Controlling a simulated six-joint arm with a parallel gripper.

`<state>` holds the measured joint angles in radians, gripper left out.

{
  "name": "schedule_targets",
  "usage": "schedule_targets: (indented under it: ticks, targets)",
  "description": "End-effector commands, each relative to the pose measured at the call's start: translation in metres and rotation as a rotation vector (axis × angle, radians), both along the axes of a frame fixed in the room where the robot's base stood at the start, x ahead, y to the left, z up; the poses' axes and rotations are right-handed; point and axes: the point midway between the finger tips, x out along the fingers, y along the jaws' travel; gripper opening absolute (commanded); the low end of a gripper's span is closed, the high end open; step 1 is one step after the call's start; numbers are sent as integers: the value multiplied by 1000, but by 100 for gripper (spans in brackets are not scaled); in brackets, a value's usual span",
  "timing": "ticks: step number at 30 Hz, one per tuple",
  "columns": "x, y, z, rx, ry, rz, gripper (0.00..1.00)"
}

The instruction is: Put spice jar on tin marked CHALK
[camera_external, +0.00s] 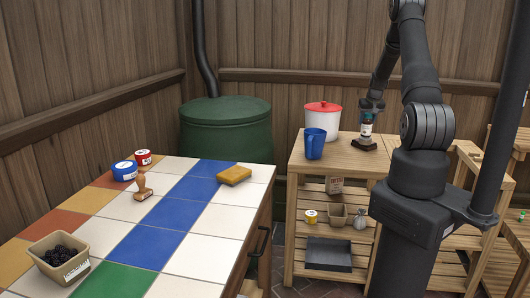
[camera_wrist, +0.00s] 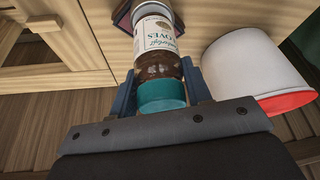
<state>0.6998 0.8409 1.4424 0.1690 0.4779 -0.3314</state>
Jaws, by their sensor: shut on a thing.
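In the wrist view, my gripper (camera_wrist: 160,88) has one finger on each side of the jar. The jar is upright at a dark stand (camera_external: 364,145) on the wooden bench; I cannot tell whether it touches it. A blue tin (camera_external: 124,171) and a red tin (camera_external: 143,157) stand on the tiled counter. Their labels are too small to read.
A white pot with red lid (camera_external: 322,121) and a blue mug (camera_external: 315,144) stand left of the jar. A yellow tin (camera_external: 311,216) sits on a lower shelf. The counter holds a stamp (camera_external: 141,186), a sponge (camera_external: 234,175) and a berry basket (camera_external: 60,262).

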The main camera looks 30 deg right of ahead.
Motion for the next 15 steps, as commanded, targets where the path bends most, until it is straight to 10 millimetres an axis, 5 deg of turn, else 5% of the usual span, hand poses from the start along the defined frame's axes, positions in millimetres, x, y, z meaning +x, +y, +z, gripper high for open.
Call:
schedule_targets:
  ticks: [12, 13, 15]
  targets:
    - [0, 0, -9, 0, -1, 0, 19]
    - [0, 0, -9, 0, -1, 0, 48]
    - [0, 0, -9, 0, -1, 0, 62]
